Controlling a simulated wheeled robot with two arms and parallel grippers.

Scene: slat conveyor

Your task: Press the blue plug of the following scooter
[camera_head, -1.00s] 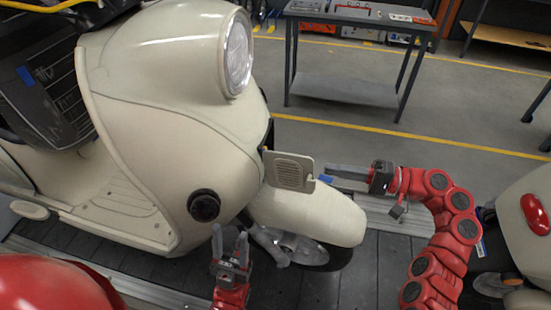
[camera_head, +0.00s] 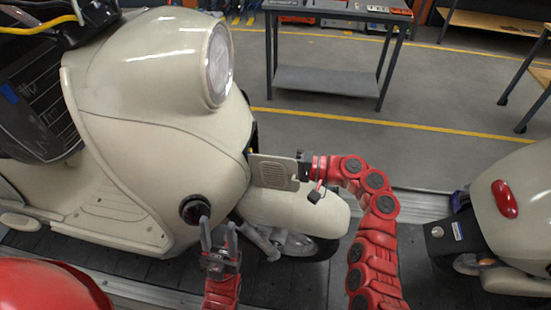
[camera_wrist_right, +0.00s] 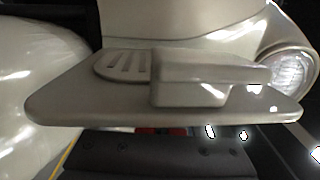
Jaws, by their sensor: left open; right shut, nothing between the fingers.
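The cream scooter (camera_head: 160,150) stands at the left, its front facing right. A cream flap with a grille (camera_head: 272,172) stands out from its front; it also fills the middle of the right wrist view (camera_wrist_right: 120,95). I cannot make out a blue plug for certain. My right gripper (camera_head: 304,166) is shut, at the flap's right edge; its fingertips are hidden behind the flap. Whether they touch anything is hidden. My left gripper (camera_head: 217,238) is open and empty, just below and in front of a round black part (camera_head: 195,210) on the scooter's side.
A second cream scooter (camera_head: 515,240) with a red tail light (camera_head: 504,199) stands at the right. Both are on the dark slat conveyor (camera_head: 310,285). A grey table (camera_head: 335,80) stands behind on the floor. A blue patch (camera_head: 9,93) shows on the left scooter's dark panel.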

